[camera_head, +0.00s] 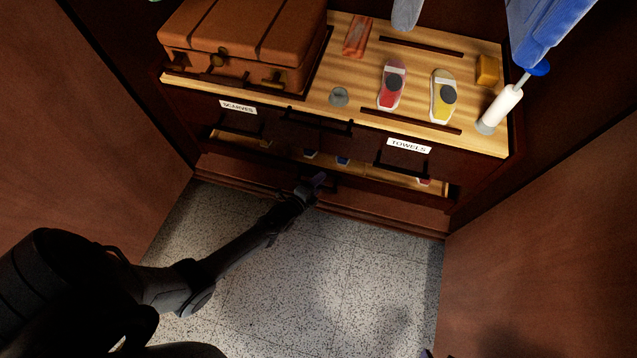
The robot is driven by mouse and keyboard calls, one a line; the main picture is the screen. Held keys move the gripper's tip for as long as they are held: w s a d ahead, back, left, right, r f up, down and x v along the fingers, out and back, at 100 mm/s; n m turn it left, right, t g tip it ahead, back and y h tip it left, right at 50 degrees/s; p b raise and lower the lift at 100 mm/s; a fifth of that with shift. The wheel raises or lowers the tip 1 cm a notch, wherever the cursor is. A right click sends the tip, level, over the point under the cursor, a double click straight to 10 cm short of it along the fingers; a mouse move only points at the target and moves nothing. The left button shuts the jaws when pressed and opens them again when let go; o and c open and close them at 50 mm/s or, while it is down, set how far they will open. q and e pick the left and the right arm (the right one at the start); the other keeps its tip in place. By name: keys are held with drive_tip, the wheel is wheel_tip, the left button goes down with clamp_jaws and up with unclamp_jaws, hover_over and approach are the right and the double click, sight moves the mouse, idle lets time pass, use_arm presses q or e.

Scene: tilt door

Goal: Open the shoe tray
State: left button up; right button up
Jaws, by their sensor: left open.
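The wooden cabinet (470,139) stands ahead with its light top in view. Below its drawers is a low opening that holds several shoes, among them a blue one (343,161). I take this low part, with its dark front edge (385,192), to be the shoe tray; how far it is tilted is hard to tell. My left gripper (316,183) is open at the lower front of the cabinet, close to the tray's dark edge; I cannot tell whether it touches. A small tip at the bottom edge (426,353) may be my right gripper; its jaws are hidden.
Drawers labelled SCARVES (238,107) and TOWELS (409,146) sit above the opening. A brown suitcase (245,40), red shoe (391,88), yellow shoe (442,98) and white roller (500,108) are on top. Wooden panels flank both sides; the speckled floor (300,270) is clear.

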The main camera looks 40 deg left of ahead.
use_arm(q)
clamp_jaws()
drive_tip(key=shift+s, duration=0.1)
idle(0.3)
drive_tip(key=shift+s+d+r+p, duration=0.1)
drive_tip(key=shift+s+d+p, duration=0.1)
drive_tip(key=shift+p, duration=0.1)
drive_tip(key=s+d+p, duration=0.3)
drive_tip(key=s+d, duration=0.2)
drive_tip(key=s, duration=0.6)
drive_tip(key=s+d+p, duration=0.4)
drive_tip(key=s+d, duration=0.1)
drive_tip(key=s, duration=0.6)
drive_tip(key=shift+s+d, duration=0.25)
drive_tip(key=shift+s, duration=0.05)
unclamp_jaws()
